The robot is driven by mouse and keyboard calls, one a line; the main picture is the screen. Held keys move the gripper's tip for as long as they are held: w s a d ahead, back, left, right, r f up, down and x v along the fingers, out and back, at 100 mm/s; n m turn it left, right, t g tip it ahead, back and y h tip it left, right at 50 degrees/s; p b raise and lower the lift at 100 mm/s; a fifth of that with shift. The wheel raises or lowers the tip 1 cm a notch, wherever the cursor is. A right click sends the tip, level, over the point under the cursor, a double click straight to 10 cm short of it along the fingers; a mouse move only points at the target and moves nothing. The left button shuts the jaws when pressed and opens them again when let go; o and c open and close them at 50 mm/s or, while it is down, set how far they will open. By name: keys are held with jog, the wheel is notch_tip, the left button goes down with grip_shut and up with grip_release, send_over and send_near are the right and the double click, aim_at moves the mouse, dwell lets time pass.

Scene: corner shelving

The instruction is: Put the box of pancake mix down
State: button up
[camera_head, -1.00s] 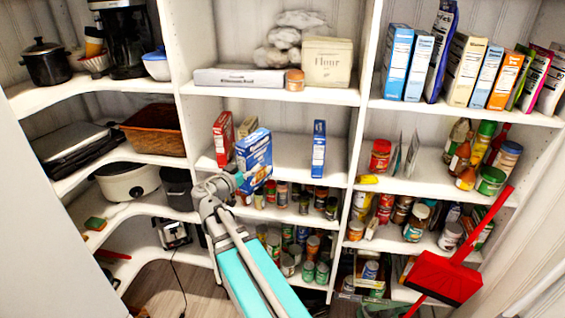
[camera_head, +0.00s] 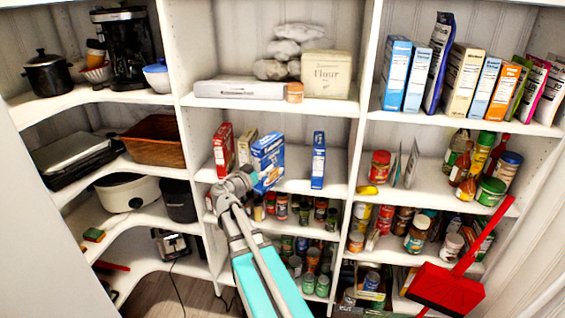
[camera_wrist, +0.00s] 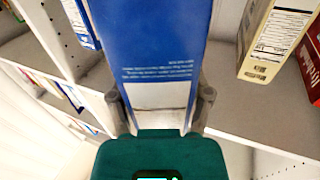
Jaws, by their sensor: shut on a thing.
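The box of pancake mix (camera_head: 268,160) is blue with white lettering and a picture on its front. In the head view it is at the middle shelf (camera_head: 296,182) of the centre unit, nearly upright. My gripper (camera_head: 238,184) is at its lower left. In the wrist view the blue box (camera_wrist: 155,50) fills the middle, and the two fingers of my gripper (camera_wrist: 160,105) are shut on its sides. I cannot tell whether its bottom touches the shelf.
A red box (camera_head: 223,150) and a beige box (camera_head: 246,147) stand left of it on that shelf. A narrow blue box (camera_head: 318,160) stands to the right, with free room between. Jars and cans (camera_head: 300,211) crowd the shelf below.

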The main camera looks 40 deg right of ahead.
aim_at(279, 154)
jog(key=x, duration=0.9)
jog(key=shift+w+d, duration=0.1)
jog(key=shift+d, duration=0.25)
jog(key=shift+w+d+f+b, duration=0.1)
jog(key=shift+d+f+b, duration=0.2)
jog(key=shift+f+b, duration=0.6)
jog(key=shift+w+d+f+b, duration=0.1)
jog(key=shift+d+f+b, duration=0.2)
jog(key=shift+f+b, duration=0.6)
jog(key=shift+f, duration=0.15)
jog(key=o, duration=0.9)
jog(key=shift+o, duration=0.2)
